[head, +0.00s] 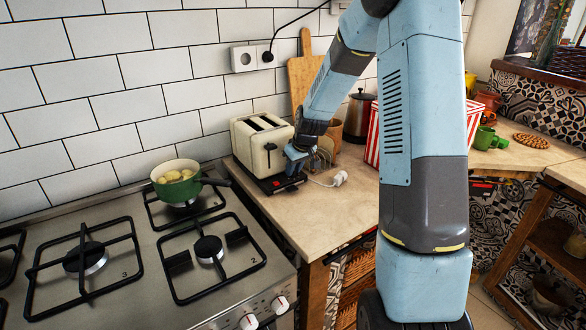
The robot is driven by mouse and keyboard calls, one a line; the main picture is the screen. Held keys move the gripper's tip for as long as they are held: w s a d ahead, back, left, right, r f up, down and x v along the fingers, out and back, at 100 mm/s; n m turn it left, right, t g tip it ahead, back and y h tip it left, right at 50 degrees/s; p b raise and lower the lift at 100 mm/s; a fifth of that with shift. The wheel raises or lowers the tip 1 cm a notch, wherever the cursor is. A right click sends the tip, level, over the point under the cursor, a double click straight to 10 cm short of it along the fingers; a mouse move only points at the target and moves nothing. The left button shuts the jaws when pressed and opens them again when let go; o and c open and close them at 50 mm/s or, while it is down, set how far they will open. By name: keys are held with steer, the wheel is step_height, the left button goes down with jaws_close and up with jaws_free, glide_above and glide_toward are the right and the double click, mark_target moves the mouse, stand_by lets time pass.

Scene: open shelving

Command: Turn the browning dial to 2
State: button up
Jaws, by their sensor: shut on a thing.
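The cream two-slot toaster (248,146) stands on the wooden counter beside the stove, in the head view. Its black lever (270,147) shows on the front face, and its dark base has small red marks. My gripper (293,164) is at the toaster's lower front right corner, shut on the browning dial. The fingers hide the dial, so its setting and numbers cannot be read.
A green pot (177,185) of food sits on the gas stove (110,285), left of the toaster. A white plug (340,178) and cord lie right of the gripper. A cutting board (303,75), a kettle (359,117) and a red-striped box (373,135) stand behind. The front counter (310,212) is clear.

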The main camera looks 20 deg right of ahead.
jaws_close()
steer(key=shift+a+m+h, duration=0.15)
steer(key=shift+m+h, duration=0.55)
steer(key=shift+m, duration=1.3)
steer(key=o, duration=0.6)
jaws_free()
steer(key=shift+c, duration=0.2)
